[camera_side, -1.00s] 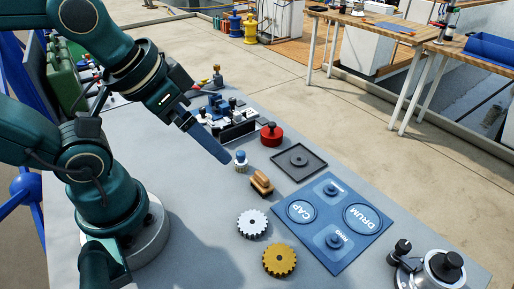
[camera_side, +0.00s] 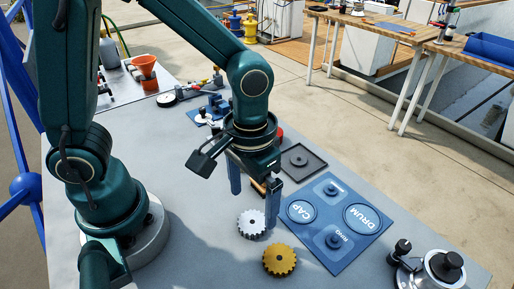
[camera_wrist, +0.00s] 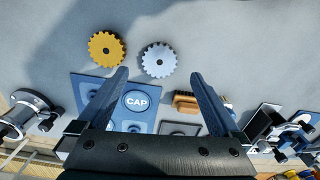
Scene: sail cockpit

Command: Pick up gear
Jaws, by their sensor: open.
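A silver toothed gear (camera_side: 251,223) lies flat on the grey table, and a gold toothed gear (camera_side: 279,260) lies just in front of it. Both have a dark centre hole. In the wrist view the gold gear (camera_wrist: 106,49) is left of the silver gear (camera_wrist: 159,60), a small gap between them. My gripper (camera_side: 254,200) points down with its blue fingers spread wide. It is empty and sits above and just behind the silver gear, which shows beyond the fingertips in the wrist view (camera_wrist: 160,72).
A blue mat (camera_side: 345,240) marked CAP, DRUM and RING lies right of the gears. A dark square tray (camera_side: 304,162) lies behind it. A wooden-backed brush (camera_wrist: 186,102) is close to my gripper. A winch-like metal part (camera_side: 440,270) stands at front right. Table left of the gears is clear.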

